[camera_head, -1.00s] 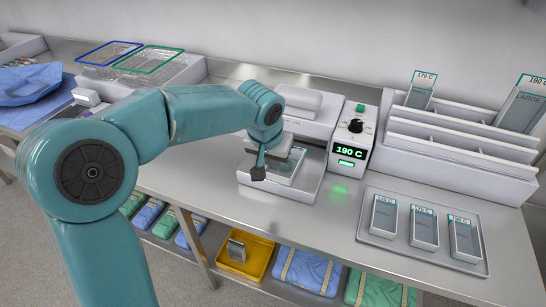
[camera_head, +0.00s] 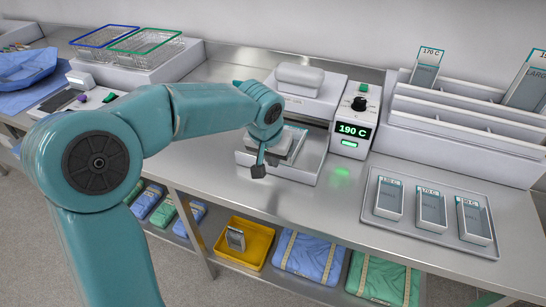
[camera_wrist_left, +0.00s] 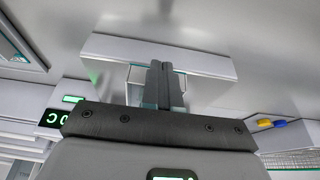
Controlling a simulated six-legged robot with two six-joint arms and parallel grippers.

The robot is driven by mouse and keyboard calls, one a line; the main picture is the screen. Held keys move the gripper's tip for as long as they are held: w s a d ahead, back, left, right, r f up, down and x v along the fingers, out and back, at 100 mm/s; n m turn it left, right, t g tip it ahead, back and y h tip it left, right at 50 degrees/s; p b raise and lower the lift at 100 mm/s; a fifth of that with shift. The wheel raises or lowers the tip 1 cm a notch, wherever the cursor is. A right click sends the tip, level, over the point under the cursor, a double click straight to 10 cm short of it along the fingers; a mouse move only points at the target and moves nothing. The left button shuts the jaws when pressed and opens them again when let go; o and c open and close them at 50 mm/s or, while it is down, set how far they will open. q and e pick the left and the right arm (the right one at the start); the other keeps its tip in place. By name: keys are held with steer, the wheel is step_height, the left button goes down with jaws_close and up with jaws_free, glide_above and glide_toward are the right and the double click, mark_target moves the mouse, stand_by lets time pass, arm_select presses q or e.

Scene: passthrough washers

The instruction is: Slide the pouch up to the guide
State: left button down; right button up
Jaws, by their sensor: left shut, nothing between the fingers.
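The pouch (camera_head: 294,147) is a pale flat packet with teal edges, lying on the white tray (camera_head: 303,174) in front of the sealer (camera_head: 311,85). My gripper and wrist hide much of it in the head view. My left gripper (camera_head: 258,171) points down over the left front part of this tray. It is shut and empty. In the left wrist view its fingers (camera_wrist_left: 166,88) are together, and part of the pouch (camera_wrist_left: 138,76) shows beside them. I cannot make out the guide apart from the sealer body. My right gripper is not in view.
The control box (camera_head: 355,127) reads 190 C. A white rack (camera_head: 461,130) with pouches stands at the right. A metal tray (camera_head: 408,234) with three pouches lies before it. Wire baskets (camera_head: 146,43) stand at the back left. The bench front right of the sealer tray is clear.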

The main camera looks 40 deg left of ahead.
arm_select(q)
steer(key=shift+w+a+p, duration=0.2)
steer(key=shift+w+p, duration=0.25)
steer(key=shift+w, duration=0.4)
steer(key=shift+w+a+p, duration=0.25)
steer(key=shift+w+p, duration=0.2)
steer(key=shift+w, duration=0.35)
steer(key=shift+w+a+p, duration=0.2)
steer(key=shift+w+p, duration=0.25)
steer(key=shift+w, duration=0.4)
steer(key=s+r, duration=0.1)
steer(key=r, duration=0.1)
steer(key=s+r+p, duration=0.1)
steer(key=s+r, duration=0.1)
steer(key=shift+d, duration=0.4)
steer(key=shift+s, duration=0.1)
